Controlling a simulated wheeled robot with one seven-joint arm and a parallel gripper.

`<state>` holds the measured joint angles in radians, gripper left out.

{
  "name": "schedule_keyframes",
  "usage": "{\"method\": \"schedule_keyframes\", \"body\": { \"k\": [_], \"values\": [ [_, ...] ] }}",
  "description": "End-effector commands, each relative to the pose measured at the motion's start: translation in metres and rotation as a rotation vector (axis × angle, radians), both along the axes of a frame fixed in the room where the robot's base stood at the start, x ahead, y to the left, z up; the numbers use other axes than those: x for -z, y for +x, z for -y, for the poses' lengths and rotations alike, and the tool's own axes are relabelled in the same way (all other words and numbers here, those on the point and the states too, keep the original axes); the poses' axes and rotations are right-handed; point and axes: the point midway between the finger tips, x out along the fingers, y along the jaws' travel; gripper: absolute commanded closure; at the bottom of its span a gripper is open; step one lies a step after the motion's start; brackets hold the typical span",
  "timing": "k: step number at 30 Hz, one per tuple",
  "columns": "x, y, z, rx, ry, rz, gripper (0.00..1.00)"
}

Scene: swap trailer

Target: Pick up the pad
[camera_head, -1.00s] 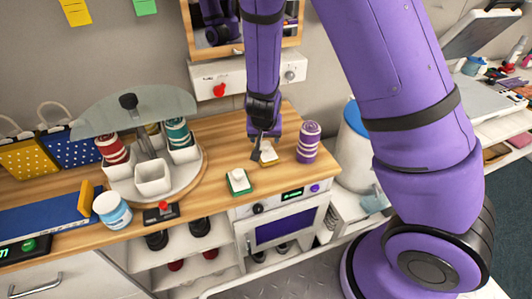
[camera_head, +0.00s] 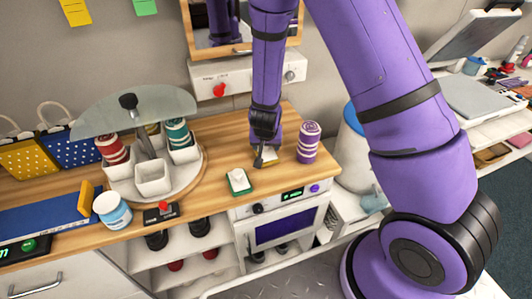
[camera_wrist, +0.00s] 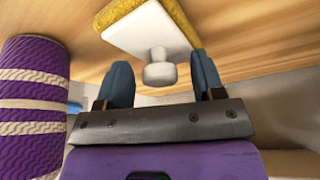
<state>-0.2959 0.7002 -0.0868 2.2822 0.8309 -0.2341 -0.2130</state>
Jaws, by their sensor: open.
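A yellow pad with a white backing and a round white knob (camera_wrist: 145,35) lies on the wooden counter in the wrist view. In the head view only a pale part of this pad (camera_head: 271,154) shows, the rest hidden by my gripper (camera_head: 262,158). In the wrist view my gripper (camera_wrist: 160,62) is open, with one dark finger on each side of the knob and gaps between. A second pad, green with a white top (camera_head: 238,181), lies on the counter to the left, near the front edge.
A purple cup with pale bands (camera_head: 308,142) stands just right of my gripper; it fills the left of the wrist view (camera_wrist: 35,105). A round carousel with white bins (camera_head: 153,178) stands at the left. A red-button switch (camera_head: 162,212) sits at the front edge.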

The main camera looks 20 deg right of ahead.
Motion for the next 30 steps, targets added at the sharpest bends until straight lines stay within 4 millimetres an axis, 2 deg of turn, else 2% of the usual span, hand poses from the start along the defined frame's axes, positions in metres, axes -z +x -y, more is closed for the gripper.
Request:
{"method": "schedule_keyframes", "body": {
  "k": [7,8,14,15,25,30],
  "values": [
    [0.001,0.001,0.0,-0.001,0.001,0.0,0.38],
    [0.001,0.001,0.0,-0.001,0.001,0.0,0.43],
    [0.001,0.001,0.0,-0.001,0.001,0.0,0.89],
    [0.001,0.001,0.0,-0.001,0.0,0.0,0.9],
    [-0.001,0.001,0.0,-0.001,-0.001,0.001,0.91],
    [-0.01,0.001,0.0,-0.003,-0.002,0.001,0.91]
  ]
}}
